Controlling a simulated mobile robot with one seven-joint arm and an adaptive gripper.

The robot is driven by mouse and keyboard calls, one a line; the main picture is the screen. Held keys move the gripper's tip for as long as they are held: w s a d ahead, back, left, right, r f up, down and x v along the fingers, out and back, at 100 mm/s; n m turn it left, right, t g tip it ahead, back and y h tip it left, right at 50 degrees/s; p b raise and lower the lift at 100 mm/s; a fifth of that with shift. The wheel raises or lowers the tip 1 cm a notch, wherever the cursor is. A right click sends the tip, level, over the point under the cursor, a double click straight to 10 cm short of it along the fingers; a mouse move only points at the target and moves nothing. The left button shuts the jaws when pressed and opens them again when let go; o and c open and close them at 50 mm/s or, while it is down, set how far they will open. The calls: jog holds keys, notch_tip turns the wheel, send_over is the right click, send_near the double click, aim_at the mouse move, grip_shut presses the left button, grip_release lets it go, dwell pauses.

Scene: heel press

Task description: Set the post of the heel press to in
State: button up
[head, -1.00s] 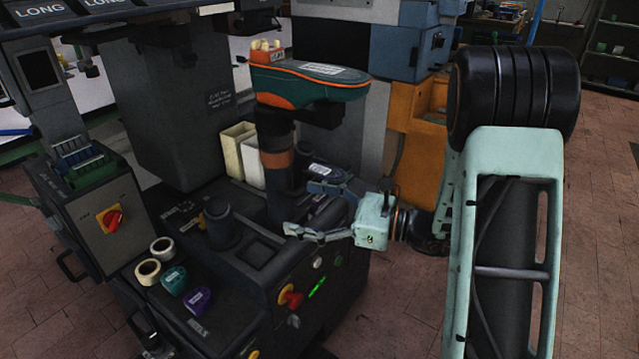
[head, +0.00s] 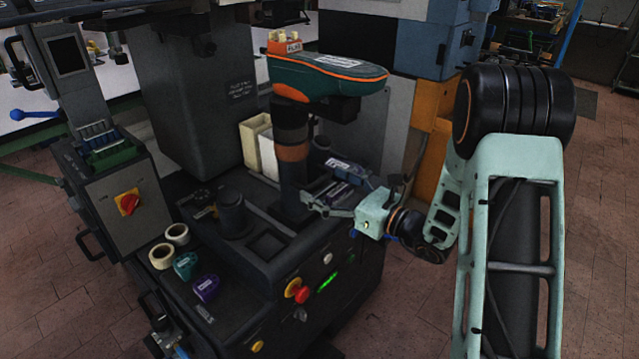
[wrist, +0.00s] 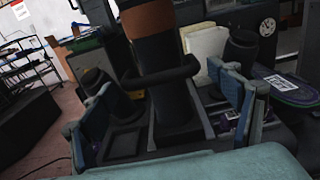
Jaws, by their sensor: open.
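The post (head: 291,182) of the heel press is a dark upright column with a brown band (head: 293,153). It carries a green and orange shoe form (head: 330,83) on top. In the wrist view the post (wrist: 172,100) stands upright between my two fingers, a little ahead, with a ring-like collar around it. My gripper (head: 322,190) is open, low on the right side of the post. In the wrist view my gripper (wrist: 170,118) has a blue-padded finger on each side of the post. I see no clear contact. The post's foot is partly hidden.
A shorter black stub (head: 232,215) stands left of the post. Tape rolls (head: 177,234) and coloured pieces (head: 205,288) lie on the front left. A red knob (head: 301,293) and buttons are on the front panel. Cream bins (head: 252,146) stand behind the post.

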jog(key=shift+x, duration=1)
jog(key=c, duration=1.4)
jog(key=b+x, duration=0.3)
jog(key=x, duration=1.4)
jog(key=shift+w+r, duration=0.15)
jog(key=shift+r, duration=0.15)
